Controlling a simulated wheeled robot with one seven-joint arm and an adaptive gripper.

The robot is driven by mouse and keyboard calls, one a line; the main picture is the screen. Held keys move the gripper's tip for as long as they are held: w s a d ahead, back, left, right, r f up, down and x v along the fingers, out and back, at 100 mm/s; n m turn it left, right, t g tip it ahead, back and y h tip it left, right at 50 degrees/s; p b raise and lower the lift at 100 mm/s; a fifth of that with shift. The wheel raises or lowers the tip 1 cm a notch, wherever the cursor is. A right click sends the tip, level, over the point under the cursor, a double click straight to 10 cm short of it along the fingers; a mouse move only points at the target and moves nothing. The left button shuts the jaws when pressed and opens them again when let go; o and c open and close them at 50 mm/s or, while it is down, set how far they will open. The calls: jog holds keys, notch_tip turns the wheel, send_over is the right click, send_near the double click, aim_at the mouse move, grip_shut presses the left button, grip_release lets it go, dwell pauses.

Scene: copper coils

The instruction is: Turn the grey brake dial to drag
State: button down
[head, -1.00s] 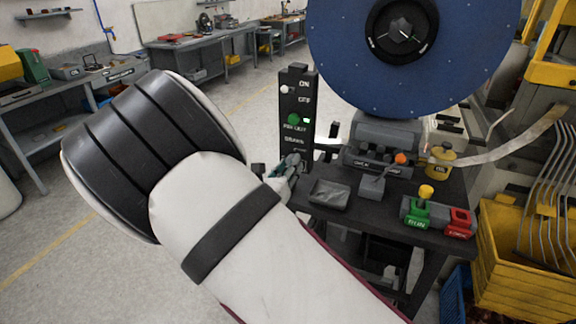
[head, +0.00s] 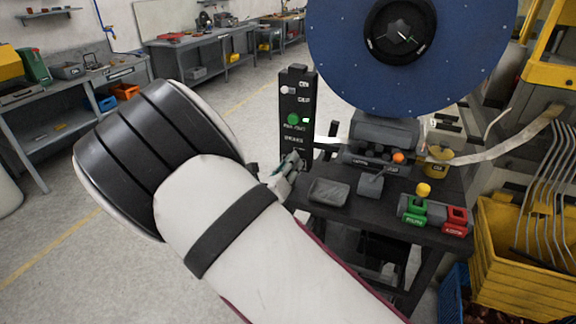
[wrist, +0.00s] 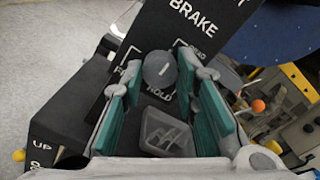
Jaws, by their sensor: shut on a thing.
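The grey brake dial (wrist: 159,66) is a round knob with a short white mark, on a black panel (wrist: 210,22) lettered BRAKE. The mark slants toward the upper right in the wrist view. My gripper (wrist: 160,76) has its teal-padded fingers on either side of the dial and is shut on it. The word HOLD shows below the dial; the lettering to its left and upper right is partly covered or too small to read surely. In the head view my gripper (head: 286,172) is at the foot of the upright black panel (head: 297,95), and the dial is hidden.
A dark bench (head: 440,190) carries a grey tray (head: 328,192), a green switch (head: 415,210) and a red switch (head: 456,220). A large blue reel (head: 470,50) stands above it. A yellow crate (head: 520,290) is at the right. Open floor lies left of my arm.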

jog(key=c, duration=1.2)
grip_release()
jog(key=shift+c, duration=0.2)
jog(key=shift+s, duration=0.1)
jog(key=v, duration=1.1)
jog(key=shift+s+a, duration=0.15)
jog(key=shift+s, duration=0.25)
